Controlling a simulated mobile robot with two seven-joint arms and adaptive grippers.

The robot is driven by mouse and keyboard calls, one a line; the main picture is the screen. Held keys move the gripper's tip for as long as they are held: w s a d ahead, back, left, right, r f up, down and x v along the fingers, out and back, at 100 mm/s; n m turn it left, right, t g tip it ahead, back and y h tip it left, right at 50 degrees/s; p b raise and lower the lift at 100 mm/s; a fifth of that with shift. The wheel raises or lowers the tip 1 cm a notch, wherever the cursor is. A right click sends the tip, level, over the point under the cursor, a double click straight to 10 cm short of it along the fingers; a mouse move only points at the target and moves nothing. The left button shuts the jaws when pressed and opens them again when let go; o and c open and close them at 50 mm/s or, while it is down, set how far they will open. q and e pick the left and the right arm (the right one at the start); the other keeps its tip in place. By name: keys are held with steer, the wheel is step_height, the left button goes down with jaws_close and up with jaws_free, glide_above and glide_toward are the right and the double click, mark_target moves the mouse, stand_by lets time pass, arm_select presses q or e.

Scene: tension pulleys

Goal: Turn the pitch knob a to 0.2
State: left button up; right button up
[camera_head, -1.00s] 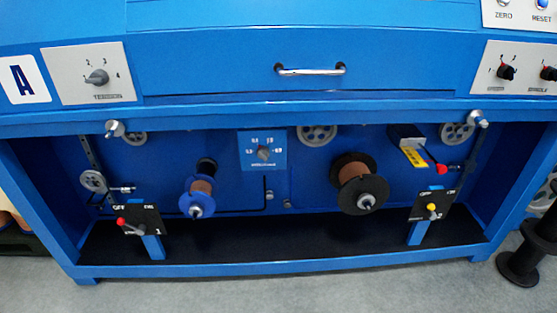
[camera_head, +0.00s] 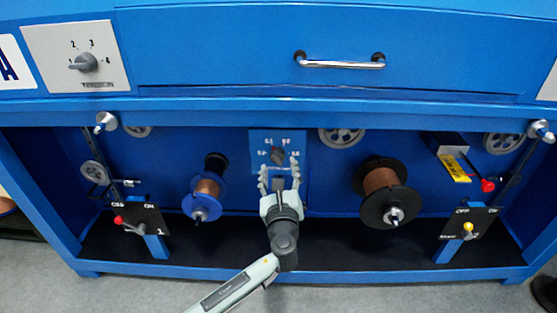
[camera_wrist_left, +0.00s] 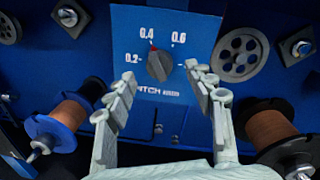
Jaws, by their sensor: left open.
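The pitch knob (camera_head: 278,155) is a dark grey dial on a blue panel (camera_head: 257,140) inside the recess of the blue machine. In the left wrist view the knob (camera_wrist_left: 159,65) has a red mark at its top left, near the 0.4 label; 0.2 is at its left and 0.6 at its upper right. My left gripper (camera_head: 279,172) is open in front of the panel, just below the knob. In the left wrist view its fingertips (camera_wrist_left: 160,70) stand apart on both sides of the knob, seemingly not touching it. My right gripper is not in view.
A blue spool (camera_head: 205,190) with copper wire is left of the gripper, and a black spool (camera_head: 383,195) is to its right. Switch plates (camera_head: 140,218) and (camera_head: 468,222) stand at the recess's front sides. A drawer handle (camera_head: 340,64) is above.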

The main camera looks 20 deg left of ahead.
mark_target(278, 161)
arm_select(q)
steer(key=shift+x, duration=2)
steer(key=shift+s, duration=0.1)
steer(key=c, duration=1.2)
